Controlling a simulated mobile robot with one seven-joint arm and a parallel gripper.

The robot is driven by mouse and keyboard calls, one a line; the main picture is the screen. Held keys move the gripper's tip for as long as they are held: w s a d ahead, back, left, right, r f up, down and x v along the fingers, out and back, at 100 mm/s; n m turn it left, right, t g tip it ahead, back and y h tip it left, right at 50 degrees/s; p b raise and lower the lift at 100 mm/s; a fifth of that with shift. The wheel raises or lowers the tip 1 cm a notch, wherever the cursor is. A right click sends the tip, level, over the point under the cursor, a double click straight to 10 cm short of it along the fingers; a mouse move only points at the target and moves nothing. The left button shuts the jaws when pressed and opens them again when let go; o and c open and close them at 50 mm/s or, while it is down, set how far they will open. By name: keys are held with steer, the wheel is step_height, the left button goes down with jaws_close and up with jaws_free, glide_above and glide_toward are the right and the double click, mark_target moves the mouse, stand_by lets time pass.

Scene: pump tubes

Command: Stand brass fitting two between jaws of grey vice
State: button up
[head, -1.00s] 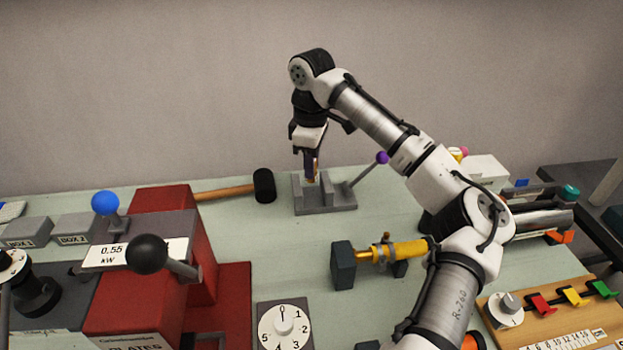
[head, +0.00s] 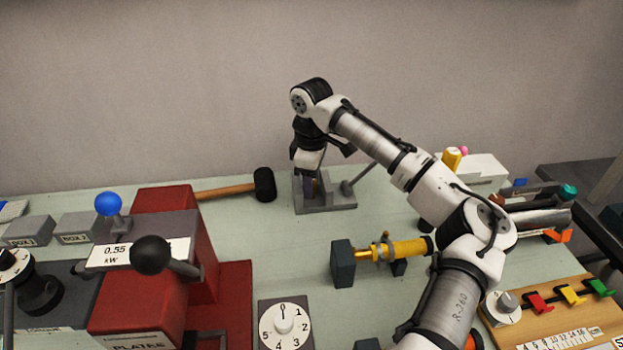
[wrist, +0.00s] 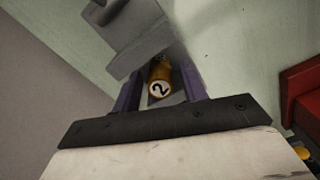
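Brass fitting two (wrist: 159,82), a brass cylinder with a white end marked "2", is between the purple fingers of my gripper (wrist: 162,70) in the wrist view. A narrow gap seems to show beside it, and whether the fingers touch it is unclear. In the head view my gripper (head: 312,188) points down at the grey vice (head: 335,197), low between its jaws. Only a sliver of the fitting shows there. The fitting looks upright; its lower end and any contact with the vice floor are hidden. The vice also shows in the wrist view (wrist: 145,42).
A black-headed mallet (head: 264,185) lies just left of the vice. The vice's lever (head: 360,178) angles up right, partly behind my arm. A red machine (head: 170,290) stands front left. A yellow cylinder on dark supports (head: 400,249) stands in front of the vice.

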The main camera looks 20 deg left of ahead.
steer(key=shift+r, duration=0.1)
step_height(320, 180, up, 12)
steer(key=b, duration=0.1)
stand_by(0.5)
stand_by(1.2)
